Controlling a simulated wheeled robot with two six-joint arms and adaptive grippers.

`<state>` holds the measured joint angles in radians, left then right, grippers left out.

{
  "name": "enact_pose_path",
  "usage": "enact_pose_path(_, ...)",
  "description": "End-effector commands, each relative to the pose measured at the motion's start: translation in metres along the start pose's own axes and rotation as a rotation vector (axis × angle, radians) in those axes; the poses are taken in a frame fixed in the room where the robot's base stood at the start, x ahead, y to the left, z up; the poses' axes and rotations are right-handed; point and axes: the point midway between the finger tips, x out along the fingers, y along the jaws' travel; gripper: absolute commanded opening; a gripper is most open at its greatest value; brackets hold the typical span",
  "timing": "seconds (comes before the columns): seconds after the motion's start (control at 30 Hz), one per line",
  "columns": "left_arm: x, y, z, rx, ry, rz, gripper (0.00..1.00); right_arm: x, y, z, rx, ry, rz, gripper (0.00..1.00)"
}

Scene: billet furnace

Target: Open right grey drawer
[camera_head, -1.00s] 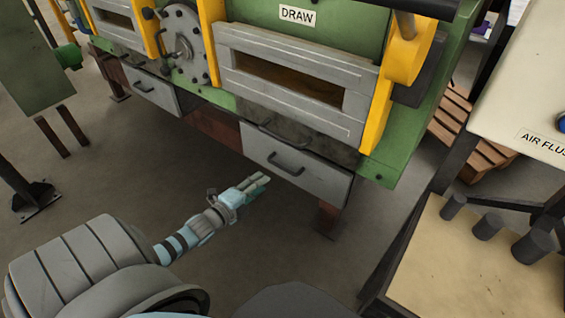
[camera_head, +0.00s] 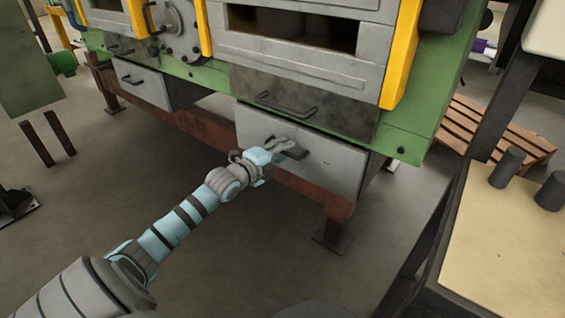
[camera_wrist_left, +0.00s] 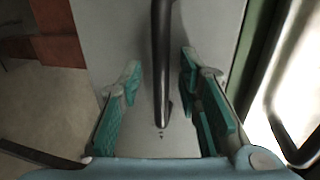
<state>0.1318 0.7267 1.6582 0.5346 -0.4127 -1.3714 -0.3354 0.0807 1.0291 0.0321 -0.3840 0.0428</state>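The right grey drawer (camera_head: 300,150) is the light grey front under the green furnace body in the head view; it appears shut or nearly so. Its dark handle (camera_head: 298,152) is partly hidden by my left gripper (camera_head: 286,148), which is right at it. In the left wrist view the handle (camera_wrist_left: 160,65) runs upright between the two teal-padded fingers of my left gripper (camera_wrist_left: 160,90). The fingers are apart, with a gap on each side of the handle. The drawer front (camera_wrist_left: 110,30) fills the background there. My right gripper is in neither view.
Another grey drawer (camera_head: 142,83) is at the left. A dark panel with a handle (camera_head: 285,105) sits above the right drawer. A table with dark cylinders (camera_head: 490,235) stands at the right, near a wooden pallet (camera_head: 500,130). The floor before the drawers is clear.

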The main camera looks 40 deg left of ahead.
Motion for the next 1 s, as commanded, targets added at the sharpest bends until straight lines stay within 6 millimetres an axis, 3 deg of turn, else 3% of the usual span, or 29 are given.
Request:
enact_pose_path(0.3,0.0021,-0.0012,-0.0002,0.000,0.001,0.000,0.31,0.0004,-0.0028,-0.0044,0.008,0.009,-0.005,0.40)
enact_pose_path(0.5,0.0020,-0.0009,-0.0002,0.000,0.001,0.000,0.00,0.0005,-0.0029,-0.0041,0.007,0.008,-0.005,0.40)
enact_pose_path(1.0,0.0020,-0.0004,-0.0003,-0.001,0.001,0.001,0.00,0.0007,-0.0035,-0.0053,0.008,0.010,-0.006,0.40)
